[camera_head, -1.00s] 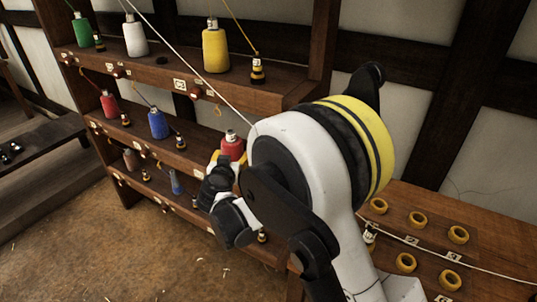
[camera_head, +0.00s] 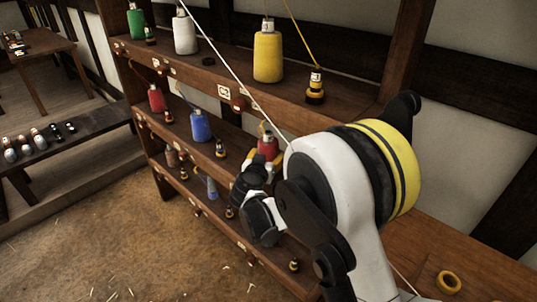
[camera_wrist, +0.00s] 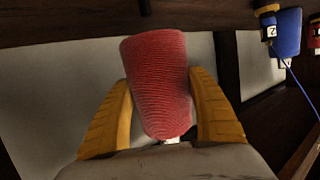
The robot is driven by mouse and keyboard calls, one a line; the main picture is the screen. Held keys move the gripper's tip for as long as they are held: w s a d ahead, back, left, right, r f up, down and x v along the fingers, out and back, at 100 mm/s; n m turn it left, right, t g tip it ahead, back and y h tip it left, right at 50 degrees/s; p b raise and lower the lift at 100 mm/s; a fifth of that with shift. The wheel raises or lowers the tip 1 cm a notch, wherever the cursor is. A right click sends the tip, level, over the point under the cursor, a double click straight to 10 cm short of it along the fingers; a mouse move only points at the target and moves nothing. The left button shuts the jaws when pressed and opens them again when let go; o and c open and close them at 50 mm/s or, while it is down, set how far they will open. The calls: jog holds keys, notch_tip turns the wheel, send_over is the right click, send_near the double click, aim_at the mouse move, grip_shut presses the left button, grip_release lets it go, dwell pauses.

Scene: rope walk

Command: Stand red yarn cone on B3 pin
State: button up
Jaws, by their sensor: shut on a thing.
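A red yarn cone (camera_wrist: 157,85) is between the yellow fingers of my gripper (camera_wrist: 163,90) in the wrist view, with a finger against each side. In the head view the same red cone (camera_head: 268,146) shows its upper part above my gripper (camera_head: 262,162), which hides its lower part. It looks upright there, in front of the right part of the middle shelf. I cannot tell whether it touches the shelf or a pin.
A second red cone (camera_head: 156,98) and a blue cone (camera_head: 200,126) stand on the middle shelf. Green (camera_head: 136,22), white (camera_head: 184,34) and yellow (camera_head: 267,55) cones stand above. A pale line passes close to my arm. A bench (camera_head: 70,140) stands left; the floor between is clear.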

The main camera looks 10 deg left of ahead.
jog(key=shift+f+b, duration=0.95)
jog(key=shift+f, duration=1.1)
jog(key=shift+f, duration=0.55)
jog(key=o, duration=1)
jog(key=v, duration=1.1)
